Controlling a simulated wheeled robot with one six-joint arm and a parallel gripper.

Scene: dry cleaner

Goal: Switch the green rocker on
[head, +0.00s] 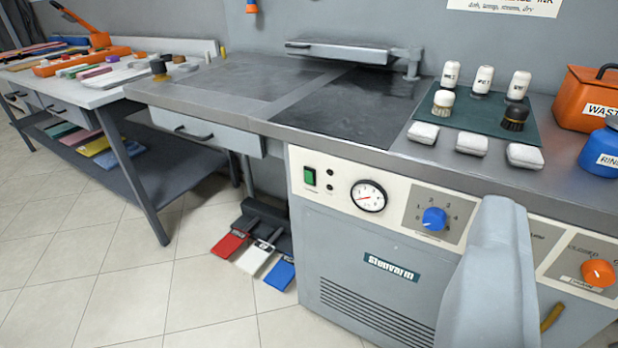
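The green rocker (310,177) sits in a dark frame at the left end of the cream control panel (338,205), on the front of the grey steam machine (375,275). Which way it is tipped is too small to tell. Two small dark round lamps or holes (330,172) are just right of it. A pale grey rounded part of my own arm or gripper (492,270) rises at the lower right, in front of the panel and well right of the rocker. No fingertips can be made out. Nothing covers the rocker.
Right of the rocker are a round gauge (368,196), a blue knob (434,219) and an orange knob (598,273). The worktop edge (400,160) overhangs the panel. Red, white and blue pedals (256,258) stand on the floor at left. The floor before the machine is clear.

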